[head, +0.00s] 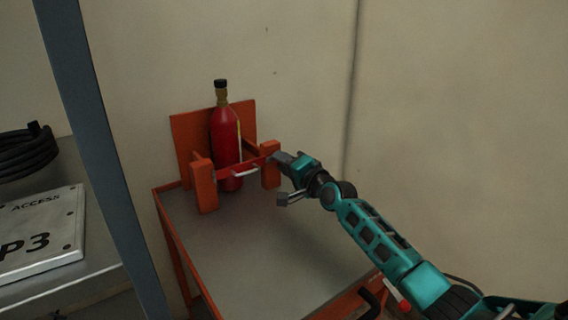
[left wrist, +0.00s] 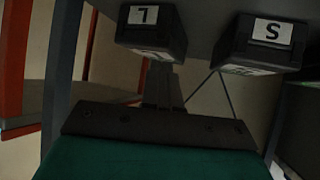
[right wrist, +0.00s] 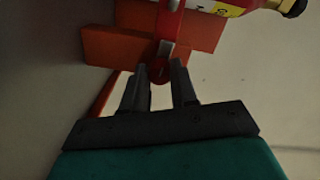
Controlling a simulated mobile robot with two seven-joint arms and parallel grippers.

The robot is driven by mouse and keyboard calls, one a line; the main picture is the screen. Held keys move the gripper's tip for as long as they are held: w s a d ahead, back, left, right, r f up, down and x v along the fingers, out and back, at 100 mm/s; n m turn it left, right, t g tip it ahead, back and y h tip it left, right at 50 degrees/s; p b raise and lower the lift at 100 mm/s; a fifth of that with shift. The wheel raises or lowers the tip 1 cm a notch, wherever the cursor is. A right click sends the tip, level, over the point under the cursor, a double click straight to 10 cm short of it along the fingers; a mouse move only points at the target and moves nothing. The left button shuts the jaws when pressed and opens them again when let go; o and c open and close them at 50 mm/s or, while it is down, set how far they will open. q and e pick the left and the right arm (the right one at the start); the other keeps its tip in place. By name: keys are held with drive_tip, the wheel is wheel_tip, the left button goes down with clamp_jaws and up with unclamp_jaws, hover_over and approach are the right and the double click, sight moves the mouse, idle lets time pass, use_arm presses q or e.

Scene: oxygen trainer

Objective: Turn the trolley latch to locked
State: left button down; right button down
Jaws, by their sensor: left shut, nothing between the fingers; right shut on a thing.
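The orange trolley (head: 160,195) holds an upright red bottle (head: 226,135) between two front posts. A red latch bar (head: 225,174) with a pale handle (head: 245,170) crosses in front of the bottle. My right gripper (head: 281,178) is at the right post. In the right wrist view, my right gripper (right wrist: 160,76) is shut on a round red latch part (right wrist: 158,70) between its fingertips; the fingers partly hide it. My left gripper (left wrist: 161,82) is shut and empty in the left wrist view, away from the trolley, and is not in the head view.
A grey upright (head: 90,130) stands left of the trolley. Beyond it, a shelf holds a coiled black hose (head: 25,155) and a white plate (head: 45,235). The trolley top is clear in front. Two dark boxes, marked L (left wrist: 150,35) and S (left wrist: 262,45), are near my left gripper.

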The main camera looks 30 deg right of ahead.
drive_tip(key=shift+n, duration=0.5)
drive_tip(key=c, duration=0.9)
unclamp_jaws()
use_arm(q)
drive_tip(key=shift+s+a+r+p, duration=0.35)
drive_tip(key=shift+a+r+p, duration=0.25)
drive_tip(key=shift+p, duration=0.9)
use_arm(e)
drive_tip(key=shift+s+d+r, duration=0.1)
drive_tip(key=shift+s+d, duration=0.2)
drive_tip(key=shift+s, duration=1.85)
drive_tip(key=shift+s+d+r, duration=0.1)
drive_tip(key=shift+s+d, duration=0.2)
drive_tip(key=shift+s, duration=1.85)
drive_tip(key=shift+s+d+r, duration=0.1)
drive_tip(key=shift+s+d, duration=0.2)
drive_tip(key=shift+s, duration=1.85)
